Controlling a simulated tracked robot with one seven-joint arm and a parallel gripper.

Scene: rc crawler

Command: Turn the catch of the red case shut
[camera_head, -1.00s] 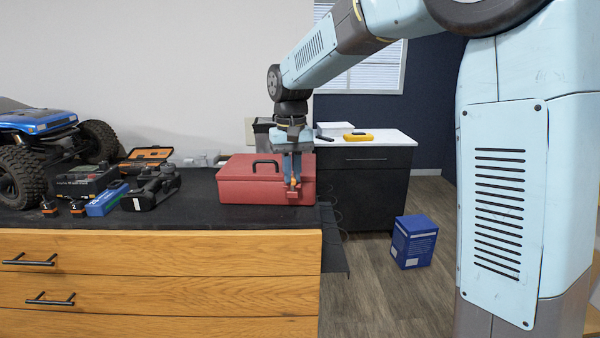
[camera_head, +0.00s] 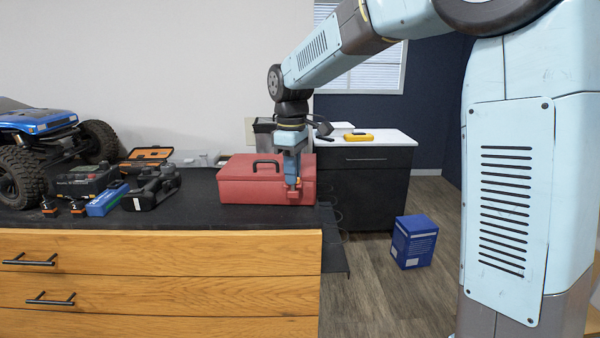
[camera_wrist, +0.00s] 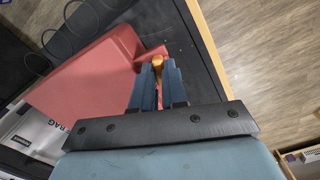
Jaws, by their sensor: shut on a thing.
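The red case (camera_head: 250,187) stands closed on the right end of the dark worktop, with a black handle (camera_head: 266,163) on its lid. It also shows in the wrist view (camera_wrist: 85,80). My gripper (camera_head: 293,184) points down at the front right of the case. In the wrist view my gripper (camera_wrist: 157,75) is shut on the catch (camera_wrist: 158,61), whose orange-brown end shows between the fingertips. The rest of the catch is hidden by the fingers. A red piece of the case shows beside the fingers.
A blue toy truck (camera_head: 40,125), a black drill-like tool (camera_head: 152,188), a blue box (camera_head: 106,200) and an open orange-edged case (camera_head: 147,155) lie to the left. The worktop's right edge is close to the case. A blue carton (camera_head: 413,242) stands on the floor.

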